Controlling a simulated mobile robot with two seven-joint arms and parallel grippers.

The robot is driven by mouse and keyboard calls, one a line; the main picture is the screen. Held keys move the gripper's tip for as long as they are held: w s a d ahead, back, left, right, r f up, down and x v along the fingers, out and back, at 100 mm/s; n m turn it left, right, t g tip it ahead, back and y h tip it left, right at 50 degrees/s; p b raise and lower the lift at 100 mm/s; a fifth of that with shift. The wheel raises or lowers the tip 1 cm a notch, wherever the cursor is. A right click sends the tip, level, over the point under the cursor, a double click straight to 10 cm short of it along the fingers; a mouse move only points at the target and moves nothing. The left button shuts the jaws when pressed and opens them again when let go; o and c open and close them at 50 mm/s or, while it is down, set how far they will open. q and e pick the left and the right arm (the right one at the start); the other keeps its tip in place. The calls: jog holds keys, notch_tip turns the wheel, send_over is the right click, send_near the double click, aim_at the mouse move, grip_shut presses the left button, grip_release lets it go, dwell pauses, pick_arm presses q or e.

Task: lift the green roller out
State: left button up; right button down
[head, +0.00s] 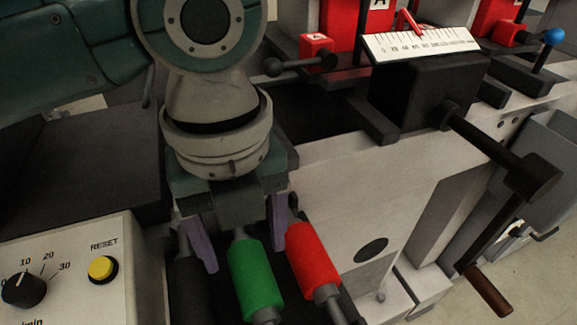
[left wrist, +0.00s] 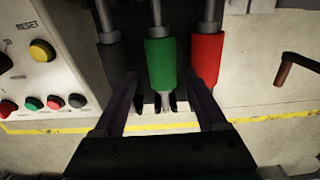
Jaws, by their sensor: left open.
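The green roller (head: 256,275) sits on a grey shaft between a black roller and a red roller (head: 312,252). It also shows in the left wrist view (left wrist: 161,62), with its grey shaft end in a pale slotted holder. My left gripper (head: 242,240) is open and empty above the rollers, pointing down. In the left wrist view its two dark fingers (left wrist: 163,84) appear on either side of the green roller, apart from it. I cannot tell how far above it they are. My right gripper is in neither view.
The black roller (left wrist: 112,60) lies close on the left. A control panel (head: 70,285) with a yellow reset button (head: 102,269) stands left of the rollers. A crank with a brown handle (head: 488,290) sticks out at the right. A ruler scale (head: 420,42) is at the back.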

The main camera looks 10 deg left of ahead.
aim_at(251, 269)
pick_arm(q)
notch_tip(251, 269, down, 6)
jog(key=shift+s+d+f+b, duration=0.1)
jog(key=shift+d+f+b, duration=0.05)
jog(key=shift+f+b, duration=0.15)
jog(key=shift+r, duration=0.1)
grip_shut()
dwell(0.5)
